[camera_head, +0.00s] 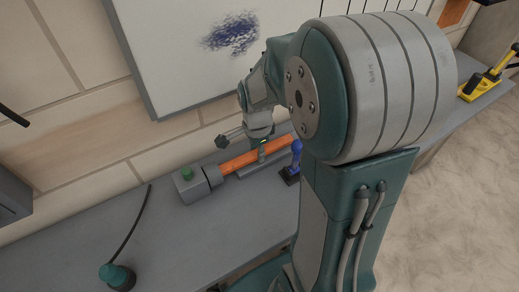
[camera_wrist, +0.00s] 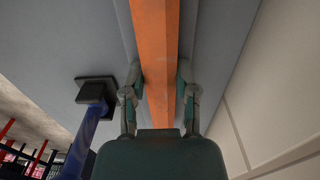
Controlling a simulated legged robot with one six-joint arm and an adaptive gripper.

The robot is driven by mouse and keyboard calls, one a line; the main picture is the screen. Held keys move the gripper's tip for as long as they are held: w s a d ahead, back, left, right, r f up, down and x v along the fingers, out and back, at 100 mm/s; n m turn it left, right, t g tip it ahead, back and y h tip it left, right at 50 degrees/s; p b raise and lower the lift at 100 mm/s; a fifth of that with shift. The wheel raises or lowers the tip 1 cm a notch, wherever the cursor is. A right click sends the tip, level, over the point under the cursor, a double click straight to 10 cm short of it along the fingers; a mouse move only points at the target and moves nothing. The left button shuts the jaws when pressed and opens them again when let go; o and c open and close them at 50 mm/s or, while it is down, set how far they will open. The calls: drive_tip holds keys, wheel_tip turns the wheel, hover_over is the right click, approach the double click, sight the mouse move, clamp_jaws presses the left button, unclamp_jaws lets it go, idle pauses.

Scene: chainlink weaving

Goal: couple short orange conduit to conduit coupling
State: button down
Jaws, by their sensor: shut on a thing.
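The orange conduit (camera_head: 240,160) lies along a grey rail on the bench, partly hidden by my arm. Its left end meets the dark round collar of a grey box with a green button (camera_head: 187,184), which looks like the coupling. I cannot tell whether the end sits inside the collar or only touches it. My gripper (camera_head: 262,143) is over the conduit, right of the collar. In the wrist view the conduit (camera_wrist: 156,45) runs between the two fingers of my gripper (camera_wrist: 159,88), which are shut on its sides. The coupling is not visible there.
A blue upright handle on a black base (camera_head: 290,177) stands close right of the conduit; its base (camera_wrist: 96,89) shows left of my fingers. A green-capped device with a cable (camera_head: 117,275) is at lower left. A yellow tool (camera_head: 482,84) lies far right. A whiteboard (camera_head: 185,50) backs the bench.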

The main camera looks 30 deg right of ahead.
drive_tip(key=shift+a, duration=0.8)
drive_tip(key=shift+c, duration=1.5)
unclamp_jaws()
wheel_tip(320, 180, up, 12)
